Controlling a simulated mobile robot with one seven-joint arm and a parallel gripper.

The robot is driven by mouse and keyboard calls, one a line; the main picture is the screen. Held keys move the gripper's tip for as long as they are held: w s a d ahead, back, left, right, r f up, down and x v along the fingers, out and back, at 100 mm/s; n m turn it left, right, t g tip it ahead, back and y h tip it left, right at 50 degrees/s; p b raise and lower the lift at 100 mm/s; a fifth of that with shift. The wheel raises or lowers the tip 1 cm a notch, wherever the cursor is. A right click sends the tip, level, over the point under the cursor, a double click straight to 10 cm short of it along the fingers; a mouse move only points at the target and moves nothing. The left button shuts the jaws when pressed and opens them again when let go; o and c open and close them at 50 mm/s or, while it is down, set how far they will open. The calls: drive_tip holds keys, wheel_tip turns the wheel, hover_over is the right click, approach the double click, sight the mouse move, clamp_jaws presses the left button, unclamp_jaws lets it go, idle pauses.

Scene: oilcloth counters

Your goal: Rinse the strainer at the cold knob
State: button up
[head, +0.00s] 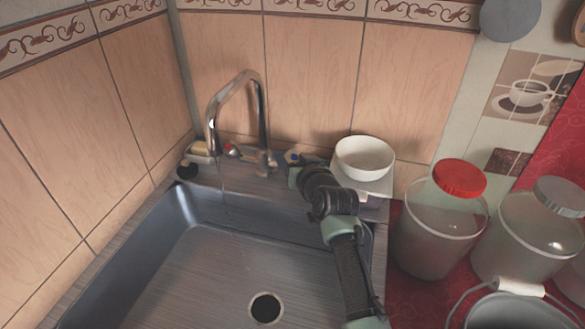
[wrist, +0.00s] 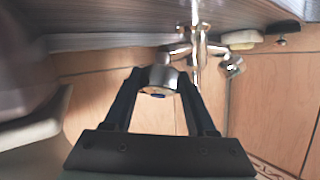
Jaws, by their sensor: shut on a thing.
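The cold knob, a metal cap with a blue mark, sits at the right of the chrome tap (head: 263,110) in the head view, largely behind my gripper (head: 297,168). In the wrist view the cold knob (wrist: 159,79) lies between the two dark fingers of my gripper (wrist: 162,76), which is shut on it. The red-marked knob (head: 232,149) is at the tap's left. A faint thin line hangs below the spout; I cannot tell for sure that it is water. I cannot make out a strainer in either view.
The steel sink (head: 200,265) is empty around its drain (head: 265,308). A white bowl (head: 364,158) stands close behind my wrist. A red-lidded jar (head: 440,230), a grey-lidded jar (head: 530,235) and a handled pail (head: 515,312) crowd the right counter. Soap (head: 200,149) lies left of the tap.

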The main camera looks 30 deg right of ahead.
drive_tip(key=shift+d, duration=0.1)
drive_tip(key=o, duration=1.4)
drive_tip(key=shift+c, duration=0.2)
drive_tip(key=p+v, duration=0.1)
drive_tip(key=v, duration=1.2)
